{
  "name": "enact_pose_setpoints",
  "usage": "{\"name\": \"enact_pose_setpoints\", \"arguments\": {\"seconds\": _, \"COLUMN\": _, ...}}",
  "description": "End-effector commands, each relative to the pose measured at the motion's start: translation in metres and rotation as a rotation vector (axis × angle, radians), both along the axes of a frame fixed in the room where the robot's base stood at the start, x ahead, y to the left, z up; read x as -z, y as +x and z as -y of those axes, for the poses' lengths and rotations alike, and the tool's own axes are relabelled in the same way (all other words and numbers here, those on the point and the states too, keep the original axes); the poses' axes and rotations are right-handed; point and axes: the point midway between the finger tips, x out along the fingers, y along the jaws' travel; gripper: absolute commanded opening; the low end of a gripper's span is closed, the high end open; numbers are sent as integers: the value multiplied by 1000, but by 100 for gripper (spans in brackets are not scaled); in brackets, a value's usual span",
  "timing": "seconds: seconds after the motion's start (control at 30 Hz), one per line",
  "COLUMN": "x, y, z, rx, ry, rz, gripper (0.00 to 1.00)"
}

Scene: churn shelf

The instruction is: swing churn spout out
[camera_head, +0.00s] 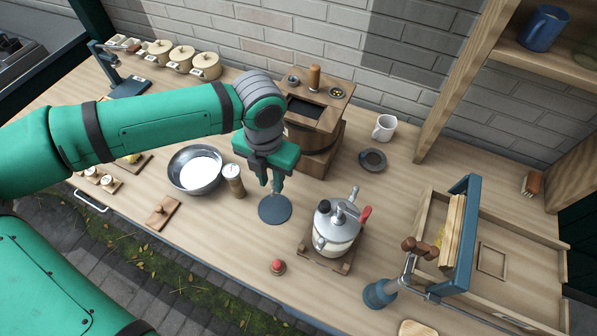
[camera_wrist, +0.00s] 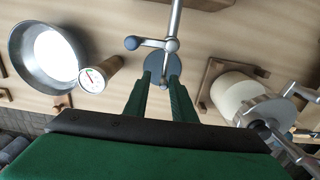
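The wooden churn (camera_head: 322,145) stands at the back of the counter, with a dark opening in its top. In the wrist view its metal spout (camera_wrist: 176,18) runs down from the top edge to a rounded end, with a side arm ending in a ball (camera_wrist: 131,43). In the head view the spout is mostly hidden by my gripper. My gripper (camera_head: 272,188) points down in front of the churn, above a blue-grey disc (camera_head: 275,210). In the wrist view its fingers (camera_wrist: 161,77) are apart, just short of the spout's end; contact cannot be told.
A metal pan (camera_head: 196,170) and a gauge-topped cylinder (camera_head: 233,180) stand left of my gripper. A lidded metal pot (camera_head: 338,226) with a red-handled lever stands right. A red button (camera_head: 278,267) is in front. A white mug (camera_head: 384,128) stands behind right.

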Motion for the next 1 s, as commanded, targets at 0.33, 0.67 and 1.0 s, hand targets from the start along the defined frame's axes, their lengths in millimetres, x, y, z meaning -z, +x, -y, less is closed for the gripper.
{"name": "enact_pose_setpoints", "arguments": {"seconds": 0.33, "x": -2, "y": -1, "z": 1, "rx": 1, "ry": -1, "rz": -2, "gripper": 23}}
{"name": "enact_pose_setpoints", "arguments": {"seconds": 0.67, "x": -24, "y": -1, "z": 1, "rx": 2, "ry": -1, "rz": -1, "gripper": 23}}
{"name": "enact_pose_setpoints", "arguments": {"seconds": 1.0, "x": -47, "y": -1, "z": 1, "rx": 1, "ry": -1, "rz": -2, "gripper": 23}}
